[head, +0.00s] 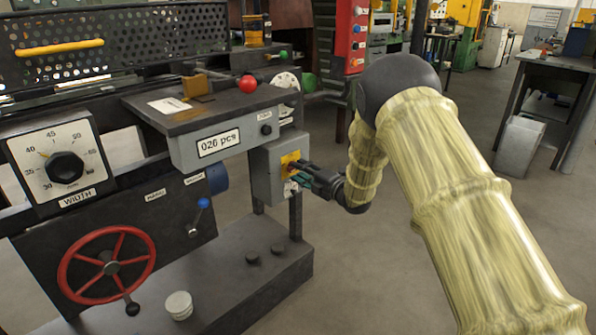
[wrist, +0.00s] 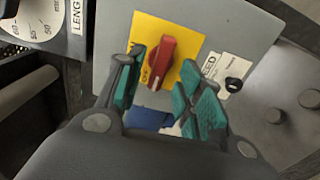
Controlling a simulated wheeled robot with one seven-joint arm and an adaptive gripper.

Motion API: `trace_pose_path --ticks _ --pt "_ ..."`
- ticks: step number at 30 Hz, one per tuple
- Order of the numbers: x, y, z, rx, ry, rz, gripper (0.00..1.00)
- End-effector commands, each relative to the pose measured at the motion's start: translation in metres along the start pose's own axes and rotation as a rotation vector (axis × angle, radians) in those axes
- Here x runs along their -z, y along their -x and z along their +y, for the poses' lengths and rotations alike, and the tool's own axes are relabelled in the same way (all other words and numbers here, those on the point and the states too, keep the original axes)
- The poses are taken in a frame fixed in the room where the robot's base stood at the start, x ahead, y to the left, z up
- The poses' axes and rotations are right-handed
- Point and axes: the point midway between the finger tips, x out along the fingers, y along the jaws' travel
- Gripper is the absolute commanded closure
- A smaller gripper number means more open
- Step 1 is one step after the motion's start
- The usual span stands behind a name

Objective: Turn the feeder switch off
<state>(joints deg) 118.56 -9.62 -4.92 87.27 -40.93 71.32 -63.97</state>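A red rotary switch (wrist: 162,66) sits on a yellow plate (wrist: 190,27) on the front of a grey box (wrist: 250,40). Its handle points up and slightly right in the wrist view. A white label, apparently ending in "EED", is beside the plate with a small black knob (wrist: 235,85). In the head view the yellow plate (head: 289,158) shows on the grey box (head: 262,180), with the switch mostly hidden by my gripper (head: 308,178). In the wrist view my gripper (wrist: 168,82) is open, its teal fingers on either side of the red handle; contact is not clear.
The machine has a "026 pcs" counter box (head: 222,135), a red button (head: 248,84), a WIDTH dial (head: 65,167), a red handwheel (head: 108,263) and a blue-knobbed lever (head: 203,203). A dark base (head: 215,290) lies below. Open floor is on the right.

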Motion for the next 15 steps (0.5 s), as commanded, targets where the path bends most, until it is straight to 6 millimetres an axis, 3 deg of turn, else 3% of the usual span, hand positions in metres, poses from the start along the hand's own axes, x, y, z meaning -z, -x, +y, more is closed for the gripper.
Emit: trace_pose_path --ticks 9,15 --pt "-0.001 0.059 0.001 0.000 0.000 -0.002 0.63" --pt "-0.001 0.086 0.000 0.001 -0.001 -0.001 0.63"
